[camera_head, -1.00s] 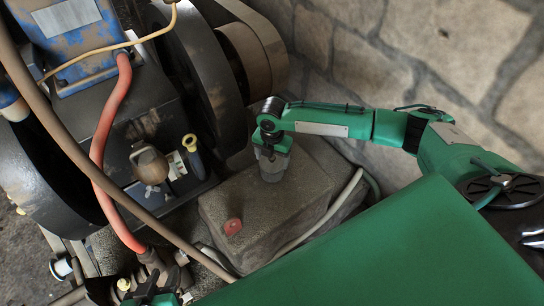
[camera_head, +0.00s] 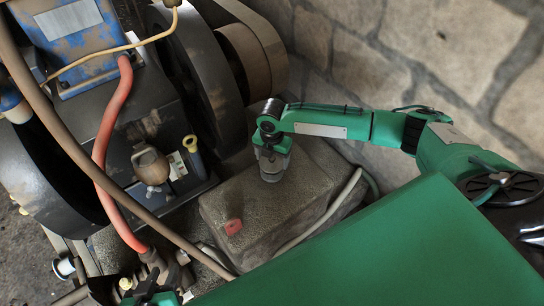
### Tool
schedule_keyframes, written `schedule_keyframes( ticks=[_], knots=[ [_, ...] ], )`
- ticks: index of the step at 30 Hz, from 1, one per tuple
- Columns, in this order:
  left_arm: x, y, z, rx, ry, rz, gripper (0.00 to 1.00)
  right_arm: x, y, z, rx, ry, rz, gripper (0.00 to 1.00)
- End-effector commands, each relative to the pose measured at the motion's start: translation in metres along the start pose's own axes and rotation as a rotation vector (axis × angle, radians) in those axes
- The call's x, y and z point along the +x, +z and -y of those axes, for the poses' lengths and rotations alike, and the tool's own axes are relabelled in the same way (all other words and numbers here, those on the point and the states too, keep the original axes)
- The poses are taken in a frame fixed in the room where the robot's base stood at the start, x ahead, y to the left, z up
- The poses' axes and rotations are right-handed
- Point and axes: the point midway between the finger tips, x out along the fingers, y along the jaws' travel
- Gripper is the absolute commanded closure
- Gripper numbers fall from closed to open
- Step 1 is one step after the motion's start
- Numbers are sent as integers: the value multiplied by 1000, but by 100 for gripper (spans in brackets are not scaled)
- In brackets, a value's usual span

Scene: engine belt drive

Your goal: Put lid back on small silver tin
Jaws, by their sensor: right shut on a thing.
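The small silver tin (camera_head: 271,173) stands upright on the grey stone block, near its back edge. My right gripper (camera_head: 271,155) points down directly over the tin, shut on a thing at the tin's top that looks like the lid. The fingers and wrist hide most of the lid, so I cannot tell whether it sits flush. My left gripper (camera_head: 158,299) is partly cut off at the bottom left edge, away from the tin. Its fingertips do not show clearly.
The stone block (camera_head: 235,205) carries a small red piece (camera_head: 233,227) near its front. The engine with its dark flywheel (camera_head: 195,75), red hose (camera_head: 103,140) and brown pipe (camera_head: 125,205) fills the left. A stone wall (camera_head: 440,50) stands behind.

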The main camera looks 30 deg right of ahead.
Motion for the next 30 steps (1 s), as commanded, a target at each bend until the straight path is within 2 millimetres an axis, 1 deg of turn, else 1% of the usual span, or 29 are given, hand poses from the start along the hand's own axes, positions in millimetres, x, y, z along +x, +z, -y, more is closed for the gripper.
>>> schedule_keyframes(
  ticks=[14, 30],
  knots=[
    [0, 0, 0, 0, 0, 0, 67, 0, 0, 0, 0, 0, 0, 46],
    [-6, -9, -1, 0, 0, 0, 67, -1, 0, 0, 0, 1, -1, 46]
  ],
)
